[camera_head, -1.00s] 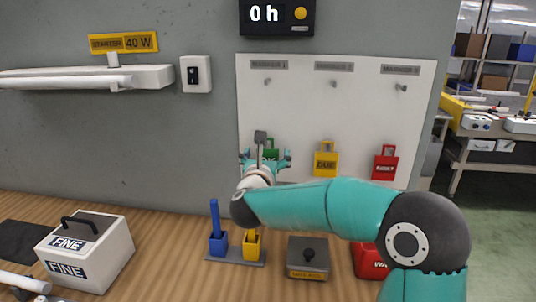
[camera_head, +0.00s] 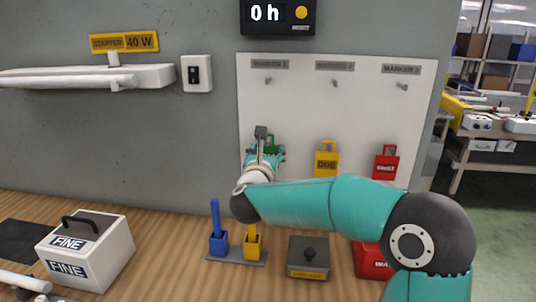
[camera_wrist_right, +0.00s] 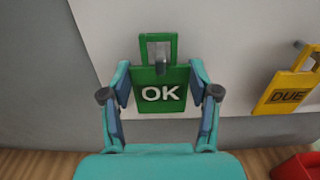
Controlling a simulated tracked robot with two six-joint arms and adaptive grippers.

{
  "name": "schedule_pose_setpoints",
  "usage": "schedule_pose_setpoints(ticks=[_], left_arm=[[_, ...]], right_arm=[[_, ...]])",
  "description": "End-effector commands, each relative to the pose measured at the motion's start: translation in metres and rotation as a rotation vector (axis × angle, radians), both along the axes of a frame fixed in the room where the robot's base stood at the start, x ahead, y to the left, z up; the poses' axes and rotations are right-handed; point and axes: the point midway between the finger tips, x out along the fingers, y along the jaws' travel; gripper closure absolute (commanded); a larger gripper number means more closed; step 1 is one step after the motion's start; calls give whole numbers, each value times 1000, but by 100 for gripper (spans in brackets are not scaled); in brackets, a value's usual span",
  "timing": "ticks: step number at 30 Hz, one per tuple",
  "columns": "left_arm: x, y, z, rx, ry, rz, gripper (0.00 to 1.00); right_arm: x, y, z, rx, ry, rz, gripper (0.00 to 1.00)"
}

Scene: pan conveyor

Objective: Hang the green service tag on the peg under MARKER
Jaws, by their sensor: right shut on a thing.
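The green service tag (camera_wrist_right: 160,96) reads OK and fills the middle of the right wrist view. A lower peg (camera_wrist_right: 161,62) shows in its handle opening, so it still sits at that peg on the white board. My right gripper (camera_wrist_right: 160,82) is shut on its left and right sides. In the head view my right gripper (camera_head: 266,152) hides most of the green tag (camera_head: 271,141). Three empty upper pegs, the left (camera_head: 268,81), middle (camera_head: 335,83) and right (camera_head: 403,87), stand under MARKER labels; the numbers are blurred. My left gripper is not in view.
A yellow DUE tag (camera_head: 326,162) and a red tag (camera_head: 386,164) hang to the right on the white board (camera_head: 300,110).

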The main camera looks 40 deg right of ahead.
Motion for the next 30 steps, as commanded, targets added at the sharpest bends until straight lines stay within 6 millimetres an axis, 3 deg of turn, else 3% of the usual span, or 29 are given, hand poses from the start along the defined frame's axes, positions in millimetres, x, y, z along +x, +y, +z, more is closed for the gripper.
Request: schedule_pose_setpoints(ticks=[14,30], left_arm=[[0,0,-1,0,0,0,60],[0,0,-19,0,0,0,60]], right_arm=[[-1,0,2,0,-1,-1,72],[-17,20,1,0,-1,0,72]])
